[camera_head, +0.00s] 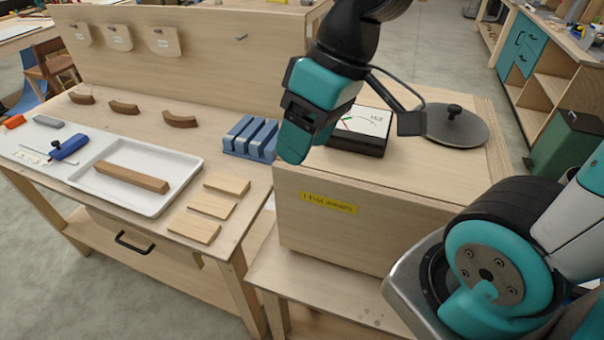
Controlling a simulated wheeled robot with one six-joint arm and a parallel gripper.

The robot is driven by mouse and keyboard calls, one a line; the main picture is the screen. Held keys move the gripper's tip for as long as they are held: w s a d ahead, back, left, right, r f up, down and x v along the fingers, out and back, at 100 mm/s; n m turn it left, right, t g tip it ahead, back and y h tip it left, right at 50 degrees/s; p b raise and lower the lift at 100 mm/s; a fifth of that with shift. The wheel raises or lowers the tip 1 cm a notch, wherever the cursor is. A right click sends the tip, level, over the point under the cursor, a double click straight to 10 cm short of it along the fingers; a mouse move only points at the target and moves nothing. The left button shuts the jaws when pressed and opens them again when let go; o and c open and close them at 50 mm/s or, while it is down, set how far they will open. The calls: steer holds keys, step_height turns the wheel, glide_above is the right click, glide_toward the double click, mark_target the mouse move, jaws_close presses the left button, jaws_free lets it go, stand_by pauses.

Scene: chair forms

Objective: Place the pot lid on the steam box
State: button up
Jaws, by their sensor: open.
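The pot lid (463,128) is a dark grey round disc with a black knob. It lies on the right part of the top of the steam box (330,235), a pale wooden box with a yellow label on its front. My gripper (296,140), teal and black, hangs over the box's front left edge, to the left of the lid and apart from it. It is open, and nothing shows between its fingers. Part of my arm's attached bracket lies between the gripper and the lid in the picture.
A blue slotted block (250,138) is left of the box. A white tray (110,205) holds a brown wooden bar (132,177). Pale wood pieces (210,207) and curved brown pieces (125,107) lie on the bench.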

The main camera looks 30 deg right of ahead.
steer(key=s+a+n+g, duration=0.1)
steer(key=s+a, duration=0.3)
steer(key=s, duration=0.1)
steer(key=shift+s+f, duration=0.35)
